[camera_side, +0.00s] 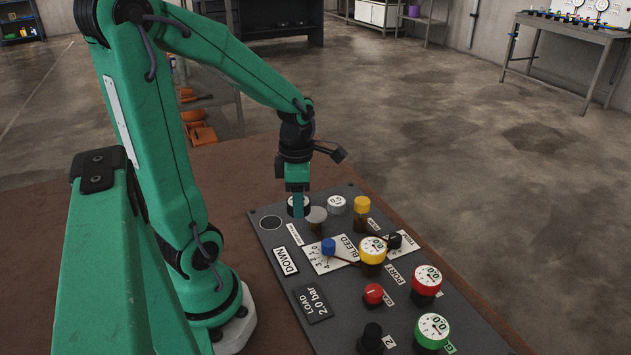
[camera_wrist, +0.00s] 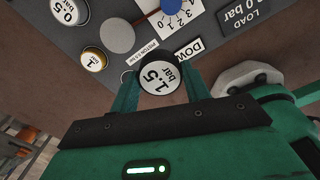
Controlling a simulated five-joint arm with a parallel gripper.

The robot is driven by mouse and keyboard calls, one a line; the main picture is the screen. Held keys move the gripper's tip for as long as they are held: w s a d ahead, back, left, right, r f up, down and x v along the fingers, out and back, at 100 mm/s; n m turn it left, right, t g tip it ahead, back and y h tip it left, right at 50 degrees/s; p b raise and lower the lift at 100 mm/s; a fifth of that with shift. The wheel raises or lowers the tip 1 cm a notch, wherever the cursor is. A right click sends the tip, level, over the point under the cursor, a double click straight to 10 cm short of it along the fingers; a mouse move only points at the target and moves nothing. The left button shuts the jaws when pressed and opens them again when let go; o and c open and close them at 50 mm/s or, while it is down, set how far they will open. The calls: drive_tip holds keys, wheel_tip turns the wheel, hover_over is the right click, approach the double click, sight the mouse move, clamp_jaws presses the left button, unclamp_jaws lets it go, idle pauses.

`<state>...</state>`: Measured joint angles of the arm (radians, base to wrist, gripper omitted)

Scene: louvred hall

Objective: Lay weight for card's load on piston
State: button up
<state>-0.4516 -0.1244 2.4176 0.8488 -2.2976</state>
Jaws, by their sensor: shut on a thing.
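My gripper (camera_side: 298,212) is shut on a black-rimmed, white-topped weight marked 1.5 bar (camera_wrist: 161,80); in the side view a finger partly covers this weight (camera_side: 291,207). The weight is near the panel's far left corner; I cannot tell whether it touches the panel. The piston is a plain grey disc (camera_side: 317,214), bare on top, just right of my gripper; it also shows in the wrist view (camera_wrist: 117,36). The load card (camera_side: 313,302) reads 2.0 bar. A weight marked 1 (camera_wrist: 93,59) and one marked 0.5 (camera_wrist: 70,10) stand beyond the piston.
An empty dark round spot (camera_side: 270,222) is left of my gripper. The DOWN card (camera_side: 285,261), a blue knob (camera_side: 328,246), a yellow gauge (camera_side: 372,249), a red gauge (camera_side: 427,280) and a green gauge (camera_side: 432,330) crowd the dark panel nearby.

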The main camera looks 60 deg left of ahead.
drive_tip(key=shift+w+d+r, duration=0.1)
idle(0.6)
drive_tip(key=w+d+r, duration=0.5)
drive_tip(key=d, duration=0.2)
drive_tip(key=shift+d+r, duration=0.2)
drive_tip(key=shift+w+a, duration=0.1)
hover_over(316, 213)
wheel_tip(316, 213, down, 7)
drive_tip(key=shift+a+f, duration=0.1)
idle(0.4)
drive_tip(key=shift+f, duration=1.95)
drive_tip(key=shift+f, duration=0.1)
